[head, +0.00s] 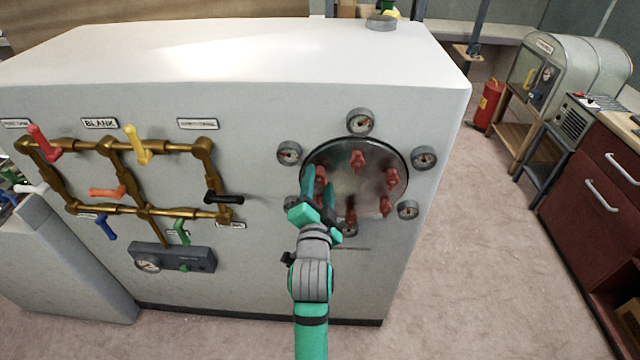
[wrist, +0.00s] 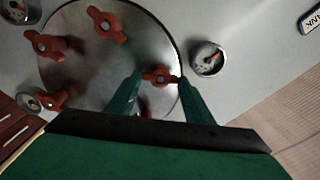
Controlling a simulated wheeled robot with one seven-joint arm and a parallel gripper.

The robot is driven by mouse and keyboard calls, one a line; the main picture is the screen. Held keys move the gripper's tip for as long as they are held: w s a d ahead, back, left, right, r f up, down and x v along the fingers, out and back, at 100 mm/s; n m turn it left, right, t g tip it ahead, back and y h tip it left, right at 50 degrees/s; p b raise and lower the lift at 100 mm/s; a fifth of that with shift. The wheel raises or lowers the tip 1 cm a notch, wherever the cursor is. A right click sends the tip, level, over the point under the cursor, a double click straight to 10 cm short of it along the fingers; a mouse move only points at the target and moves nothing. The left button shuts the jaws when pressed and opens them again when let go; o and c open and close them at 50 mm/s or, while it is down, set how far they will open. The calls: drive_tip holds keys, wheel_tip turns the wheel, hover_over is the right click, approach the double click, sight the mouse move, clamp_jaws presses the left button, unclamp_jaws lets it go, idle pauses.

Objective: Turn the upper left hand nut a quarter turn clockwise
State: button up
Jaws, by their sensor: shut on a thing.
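A round steel plate (head: 375,165) on the white cabinet's front carries a ring of red wing nuts. The upper left nut (head: 320,171) is partly covered by my gripper (head: 318,178). In the wrist view this nut (wrist: 159,76) lies between the two green fingertips (wrist: 158,78), its wings running roughly across the picture from finger to finger. My gripper is shut on it. The top nut (head: 357,160) and the right-hand nuts (head: 393,177) stand free. The lower left of the ring is largely hidden by my gripper in the head view.
Several gauges surround the plate, one (wrist: 207,58) close beside my fingers and another (head: 360,121) above the plate. Brass piping (head: 130,146) with coloured levers fills the cabinet's left side. Open floor (head: 470,260) lies to the right, before the red cabinet (head: 595,190).

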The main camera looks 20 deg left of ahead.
drive_tip(key=m, duration=0.6)
drive_tip(key=shift+w+f, duration=0.1)
drive_tip(key=shift+m, duration=0.4)
drive_tip(key=shift+f, duration=0.1)
drive_tip(key=o, duration=1.1)
drive_tip(key=shift+c, duration=0.2)
drive_tip(key=v, duration=1.1)
